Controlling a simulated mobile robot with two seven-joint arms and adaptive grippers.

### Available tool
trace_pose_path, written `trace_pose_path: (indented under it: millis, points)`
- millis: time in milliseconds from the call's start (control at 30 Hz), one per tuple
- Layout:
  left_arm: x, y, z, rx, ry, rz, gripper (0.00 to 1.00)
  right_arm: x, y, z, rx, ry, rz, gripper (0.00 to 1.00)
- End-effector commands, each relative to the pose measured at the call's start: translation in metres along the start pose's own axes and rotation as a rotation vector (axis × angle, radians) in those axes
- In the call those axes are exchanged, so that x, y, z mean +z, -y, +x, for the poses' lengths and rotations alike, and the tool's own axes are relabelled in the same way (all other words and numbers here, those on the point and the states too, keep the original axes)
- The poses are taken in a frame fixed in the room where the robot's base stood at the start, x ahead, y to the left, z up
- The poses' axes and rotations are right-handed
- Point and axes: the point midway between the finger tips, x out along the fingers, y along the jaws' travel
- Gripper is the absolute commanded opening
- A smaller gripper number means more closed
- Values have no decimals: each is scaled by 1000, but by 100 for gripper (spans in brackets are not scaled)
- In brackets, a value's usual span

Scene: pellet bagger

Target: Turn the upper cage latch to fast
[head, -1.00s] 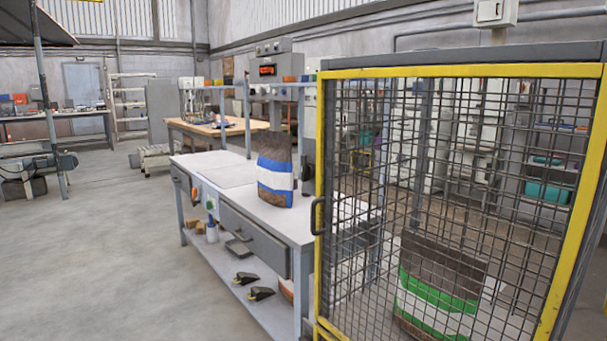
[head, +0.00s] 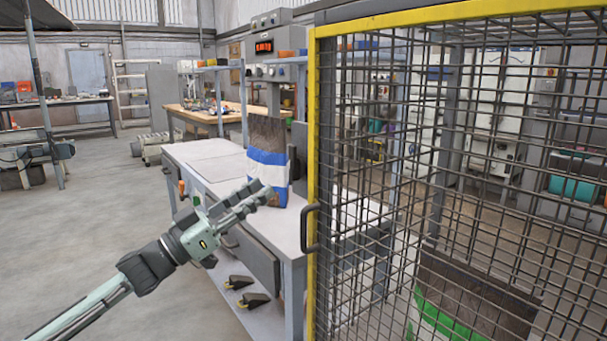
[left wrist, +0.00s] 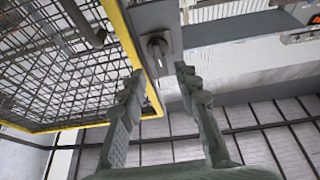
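My left gripper (head: 262,193) reaches in from the left in the head view, left of the cage door (head: 314,130), with its fingers in front of the bench. In the left wrist view my left gripper (left wrist: 158,72) is open and empty. A grey plate with a dark turning latch (left wrist: 157,47) shows beyond and between its fingertips, beside the yellow door frame (left wrist: 128,45). The fingers look apart from the latch. I cannot tell whether this is the upper latch, nor its setting. No latch is clear in the head view. My right gripper is not in view.
The mesh door has a dark handle (head: 308,229). A blue-and-white banded bag (head: 267,165) stands on the bench (head: 210,160) close behind my left gripper. A green-banded bag (head: 465,300) is behind the mesh. The floor at left is open.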

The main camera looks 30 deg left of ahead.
Motion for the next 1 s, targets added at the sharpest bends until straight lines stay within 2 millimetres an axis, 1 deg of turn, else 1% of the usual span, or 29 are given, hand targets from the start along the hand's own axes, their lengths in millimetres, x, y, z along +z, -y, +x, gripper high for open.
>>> trace_pose_path:
  millis: [167,233,400,500,700,933,1000]
  points:
    - [-4,-1,22,6,-6,0,32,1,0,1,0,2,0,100]
    - [-4,-1,33,6,-8,0,32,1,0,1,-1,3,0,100]
    - [-3,0,57,3,-5,1,32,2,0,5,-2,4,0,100]
    - [-3,0,67,3,-5,0,32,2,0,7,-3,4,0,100]
    - [-1,0,76,1,-1,0,32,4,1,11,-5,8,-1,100]
    - [0,0,76,1,-1,0,32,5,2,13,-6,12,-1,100]
    - [0,0,76,1,-1,0,23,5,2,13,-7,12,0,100]
